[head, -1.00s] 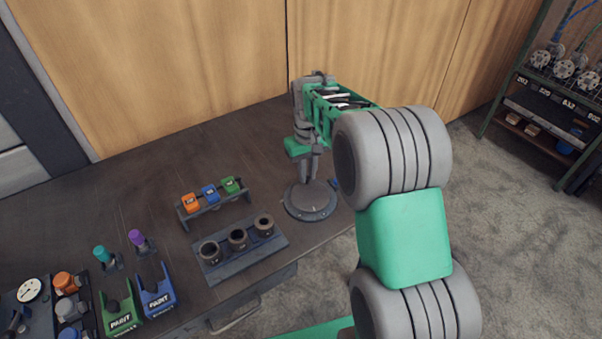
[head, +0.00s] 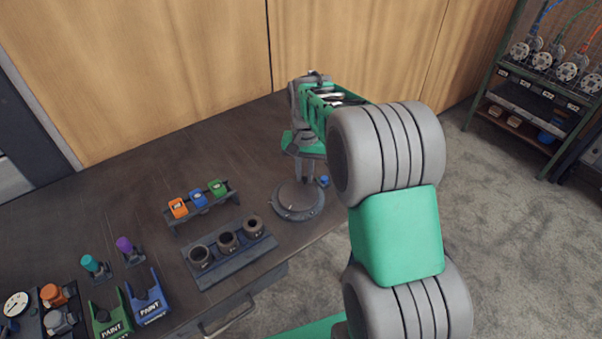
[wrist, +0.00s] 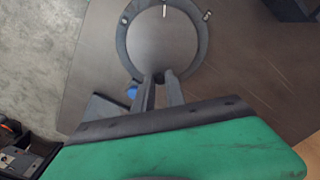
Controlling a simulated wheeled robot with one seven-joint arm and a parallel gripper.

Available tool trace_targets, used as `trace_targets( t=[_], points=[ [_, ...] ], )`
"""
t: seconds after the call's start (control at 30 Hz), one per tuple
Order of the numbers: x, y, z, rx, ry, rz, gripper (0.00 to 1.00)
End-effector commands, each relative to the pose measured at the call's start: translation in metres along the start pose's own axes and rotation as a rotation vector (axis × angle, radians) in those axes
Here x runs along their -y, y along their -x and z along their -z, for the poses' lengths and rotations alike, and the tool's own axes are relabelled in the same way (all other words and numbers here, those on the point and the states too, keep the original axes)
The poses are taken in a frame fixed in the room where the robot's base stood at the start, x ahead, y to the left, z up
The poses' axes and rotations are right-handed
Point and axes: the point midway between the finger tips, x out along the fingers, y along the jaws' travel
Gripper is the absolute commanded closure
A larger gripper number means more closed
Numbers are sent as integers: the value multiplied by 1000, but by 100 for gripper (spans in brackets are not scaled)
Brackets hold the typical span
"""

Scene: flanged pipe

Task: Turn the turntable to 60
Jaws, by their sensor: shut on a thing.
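The turntable (head: 297,203) is a round dark grey disc with a wider ring, near the right edge of the bench. It also shows at the top of the wrist view (wrist: 162,42), with a white line on its disc and small marks on the ring. My gripper (wrist: 159,77) points down at the turntable's rim, and its two fingers are close together there. It is shut on a part of the turntable at the rim, mostly hidden between the fingertips. In the head view my gripper (head: 304,180) stands at the disc's far side. The angle reading is not legible.
A small blue item (head: 324,181) sits just right of the turntable. Paint holders (head: 150,300) are at lower left. A shelf (head: 530,100) stands at far right.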

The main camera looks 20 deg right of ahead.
Motion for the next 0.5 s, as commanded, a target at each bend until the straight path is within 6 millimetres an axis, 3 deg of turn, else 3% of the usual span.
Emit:
trace_targets(
  t=[0.43,0.47,0.5],
  points=[
    [-1,-4,-4,12,-6,-4,100],
    [-1,-4,-4,12,-6,-4,83],
    [-1,-4,-4,12,-7,-3,79]
  ],
)
